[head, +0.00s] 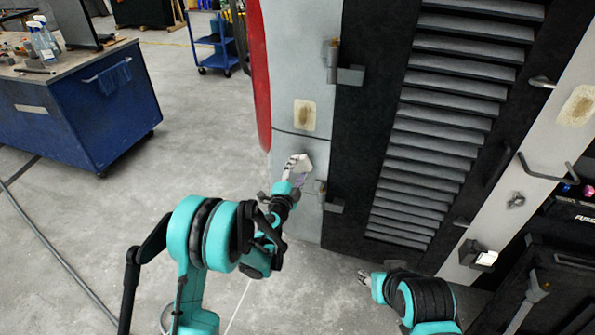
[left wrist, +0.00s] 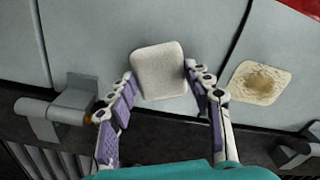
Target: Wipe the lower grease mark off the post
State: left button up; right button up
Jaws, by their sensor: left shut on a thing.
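A pale patch with a brown grease mark (head: 304,115) is on the grey post (head: 290,60) left of the louvred door; it also shows in the left wrist view (left wrist: 259,82), right of my fingers. My left gripper (head: 292,175) is shut on a white wiping pad (left wrist: 159,70), held in front of the post's lower part, below that mark. The pad hides the surface behind it; I cannot tell whether it touches. A second stained patch (head: 579,104) is on the light post at the right. My right gripper (head: 366,281) is low near the floor; its finger opening is unclear.
The black louvred door (head: 430,130) stands right of the post, with a hinge (head: 345,75) along its left edge. A blue workbench (head: 85,105) with spray bottles stands at the left. A blue trolley (head: 214,48) is behind. Bare concrete floor lies between bench and post.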

pick_arm(q)
jog(key=shift+x, duration=1.05)
dwell(0.4)
jog(key=shift+s+a+r+p, duration=0.15)
jog(key=shift+r+p, duration=0.8)
jog(key=shift+r, duration=0.9)
jog(key=shift+r+p, duration=0.9)
jog(key=shift+r, duration=0.8)
jog(key=shift+f+b, duration=0.1)
jog(key=shift+b, duration=0.2)
notch_tip(320, 180, down, 3)
jog(key=b, duration=0.3)
jog(key=shift+f, duration=1.95)
